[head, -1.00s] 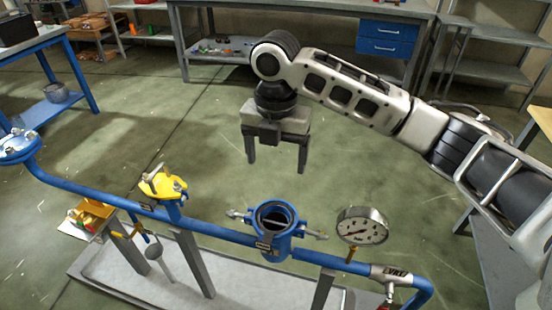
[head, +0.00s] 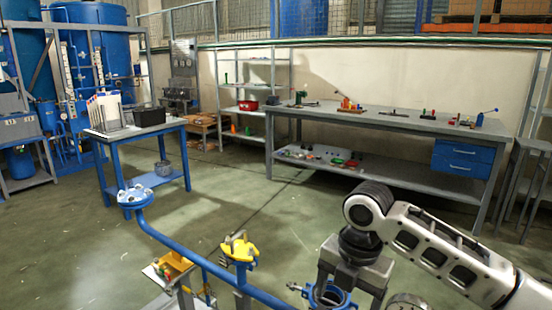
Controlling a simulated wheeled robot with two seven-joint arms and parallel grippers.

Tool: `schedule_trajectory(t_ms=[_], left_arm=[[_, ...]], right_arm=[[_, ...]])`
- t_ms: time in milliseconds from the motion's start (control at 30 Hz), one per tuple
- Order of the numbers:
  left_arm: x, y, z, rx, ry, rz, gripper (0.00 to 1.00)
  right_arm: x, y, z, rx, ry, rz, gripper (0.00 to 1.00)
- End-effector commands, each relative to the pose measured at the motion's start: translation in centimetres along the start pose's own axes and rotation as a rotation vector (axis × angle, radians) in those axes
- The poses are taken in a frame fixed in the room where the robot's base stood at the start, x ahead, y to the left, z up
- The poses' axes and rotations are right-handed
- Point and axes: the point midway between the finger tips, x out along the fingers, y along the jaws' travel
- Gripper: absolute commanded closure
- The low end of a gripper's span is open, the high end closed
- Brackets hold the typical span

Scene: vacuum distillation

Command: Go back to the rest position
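My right arm comes in from the right in the head view, and its gripper (head: 349,295) points down near the bottom edge. Its two fingers are apart and I see nothing between them that they hold. Behind the fingers is the open round blue fitting (head: 328,294) of the pipe, partly hidden by the gripper. I cannot tell whether they touch. My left gripper is not in view.
The blue pipe (head: 190,255) runs from a flanged end (head: 134,196) past a yellow valve (head: 239,248). A pressure gauge (head: 407,301) is cut off below. A blue table (head: 137,130) and a grey workbench (head: 390,118) stand behind. Open floor (head: 240,190) lies between.

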Motion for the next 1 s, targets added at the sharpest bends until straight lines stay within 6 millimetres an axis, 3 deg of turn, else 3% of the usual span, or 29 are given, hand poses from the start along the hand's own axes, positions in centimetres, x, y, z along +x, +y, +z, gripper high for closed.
schedule_trajectory(t_ms=[367, 467, 633, 767, 1000], left_arm=[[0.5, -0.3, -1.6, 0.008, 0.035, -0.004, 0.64], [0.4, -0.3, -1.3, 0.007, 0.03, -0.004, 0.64], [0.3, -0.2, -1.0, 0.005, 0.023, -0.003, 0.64], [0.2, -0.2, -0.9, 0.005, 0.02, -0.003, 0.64], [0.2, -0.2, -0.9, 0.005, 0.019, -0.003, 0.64]], right_arm=[[7.4, 2.8, -5.0, 0.32, 0.118, 0.24, 0.21], [9.6, 3.4, -6.9, 0.467, 0.177, 0.327, 0.21], [13.4, 3.5, -10.2, 0.863, 0.326, 0.516, 0.21], [15.6, 1.5, -11.6, 1.218, 0.433, 0.652, 0.21], [17.9, -6.5, -12.2, 1.794, 0.523, 0.873, 0.21]])
